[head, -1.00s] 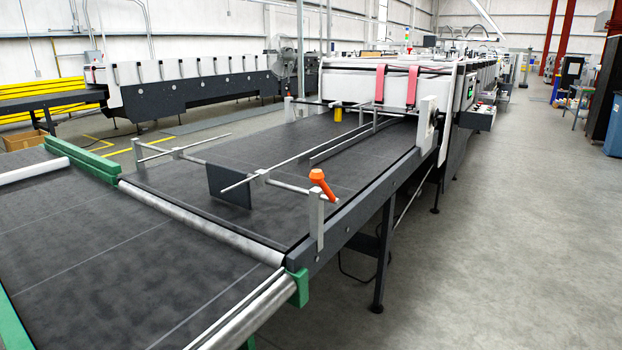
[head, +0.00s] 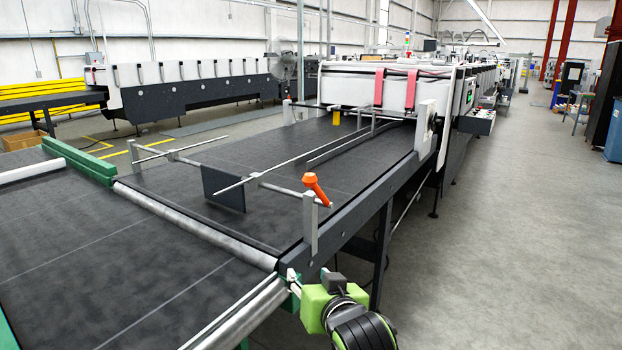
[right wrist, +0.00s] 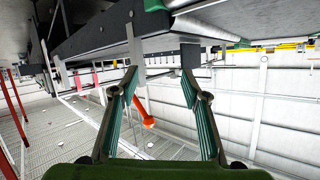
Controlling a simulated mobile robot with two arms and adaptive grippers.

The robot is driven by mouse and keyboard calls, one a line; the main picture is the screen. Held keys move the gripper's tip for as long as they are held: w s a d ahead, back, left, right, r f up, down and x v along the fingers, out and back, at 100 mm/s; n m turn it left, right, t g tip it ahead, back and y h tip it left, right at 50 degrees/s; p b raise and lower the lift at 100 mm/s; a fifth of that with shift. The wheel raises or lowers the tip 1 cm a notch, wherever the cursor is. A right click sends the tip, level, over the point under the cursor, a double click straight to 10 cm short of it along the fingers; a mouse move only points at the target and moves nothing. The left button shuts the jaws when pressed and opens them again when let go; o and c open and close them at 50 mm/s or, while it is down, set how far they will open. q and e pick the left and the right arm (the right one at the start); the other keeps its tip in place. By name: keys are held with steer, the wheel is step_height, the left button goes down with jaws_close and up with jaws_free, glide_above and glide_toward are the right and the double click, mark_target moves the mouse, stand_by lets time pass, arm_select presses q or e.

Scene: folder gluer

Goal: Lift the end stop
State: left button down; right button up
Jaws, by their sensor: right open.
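The end stop is a dark plate (head: 223,189) hanging from a thin rod over the black conveyor belt. A cross bar joins it to a grey post (head: 310,235) with an orange handle (head: 317,190) on top. My right gripper (head: 309,278) is at the bottom of the head view, nearer than the post and below the handle, apart from both. In the right wrist view, which looks upside down, my right gripper (right wrist: 158,76) is open and empty. The orange handle (right wrist: 146,116) shows between its fingers, farther off. My left gripper is not in view.
The belt table's dark side rail (head: 365,207) runs away from me beside the post. A steel roller (head: 195,225) and a green end block (head: 290,292) lie close to my right gripper. The grey floor (head: 510,240) on the right is clear.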

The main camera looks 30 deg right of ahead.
mark_target(312, 181)
steer(key=w+d+r+m+t+h, duration=0.1)
steer(key=d+r+m+t+h, duration=0.15)
steer(key=r, duration=0.45)
steer(key=w+d+r+m+t+h, duration=0.1)
steer(key=w+d+r+m, duration=0.15)
steer(key=r, duration=0.55)
steer(key=shift+n+y, duration=0.35)
steer(key=shift+n, duration=0.25)
steer(key=x, duration=0.4)
steer(key=p+x, duration=0.1)
steer(key=x, duration=0.7)
steer(key=shift+w+d+f+p, duration=0.25)
steer(key=shift+d+p, duration=0.05)
steer(key=shift+p, duration=0.05)
jaws_close()
